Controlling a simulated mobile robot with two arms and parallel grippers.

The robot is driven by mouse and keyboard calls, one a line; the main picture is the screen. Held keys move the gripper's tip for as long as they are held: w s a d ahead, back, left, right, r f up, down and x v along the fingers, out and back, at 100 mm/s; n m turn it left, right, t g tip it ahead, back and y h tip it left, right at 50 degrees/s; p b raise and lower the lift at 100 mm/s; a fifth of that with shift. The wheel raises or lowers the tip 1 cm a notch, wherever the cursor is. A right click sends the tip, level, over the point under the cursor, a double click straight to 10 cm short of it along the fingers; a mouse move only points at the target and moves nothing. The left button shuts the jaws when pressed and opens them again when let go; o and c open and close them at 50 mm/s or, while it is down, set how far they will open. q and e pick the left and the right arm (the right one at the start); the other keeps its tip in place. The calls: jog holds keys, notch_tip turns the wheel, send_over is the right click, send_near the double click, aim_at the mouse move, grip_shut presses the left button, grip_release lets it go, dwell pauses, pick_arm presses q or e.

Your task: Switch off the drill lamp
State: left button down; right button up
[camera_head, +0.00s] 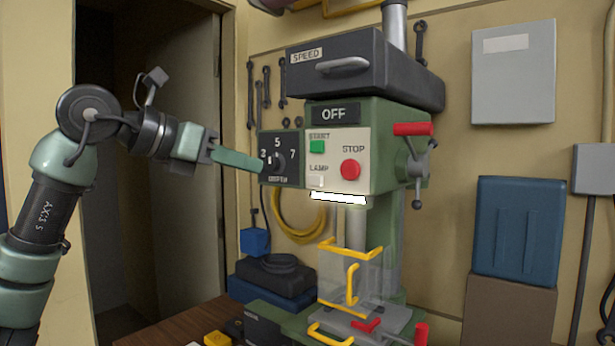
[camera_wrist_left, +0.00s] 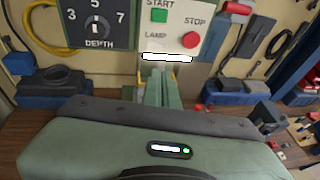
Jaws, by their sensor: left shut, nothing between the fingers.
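The green drill press (camera_head: 372,120) stands against the wall, with a white panel (camera_head: 357,163) on its front. The panel has a green START button (camera_head: 317,147), a red STOP button (camera_head: 350,170) and a small pale LAMP switch (camera_head: 316,182). The lamp strip (camera_head: 338,198) below the panel glows bright white, and also shows in the left wrist view (camera_wrist_left: 166,57). My left gripper (camera_head: 262,166) is shut and empty, with its fingertips by the depth dial (camera_head: 279,158), left of the LAMP switch. In the wrist view its fingers (camera_wrist_left: 157,76) appear below the lamp strip. My right gripper is out of view.
A clear guard with yellow handles (camera_head: 352,280) hangs below the drill head. A red-handled lever (camera_head: 414,129) sticks out on its right side. A blue bin (camera_head: 517,228) and grey wall box (camera_head: 514,75) are at right. A dark doorway opens behind my left arm.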

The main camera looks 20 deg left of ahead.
aim_at(320, 180)
pick_arm(q)
jog(key=shift+w+d, duration=0.1)
jog(key=p+x, duration=0.1)
jog(key=x, duration=0.3)
jog(key=p+x, duration=0.2)
jog(key=x, duration=0.2)
jog(key=r+p+x, duration=0.1)
jog(key=p+x, duration=0.1)
jog(key=x, duration=0.3)
jog(key=shift+w+d+r, duration=0.1)
jog(key=shift+w+d, duration=0.15)
jog(key=shift+w, duration=0.15)
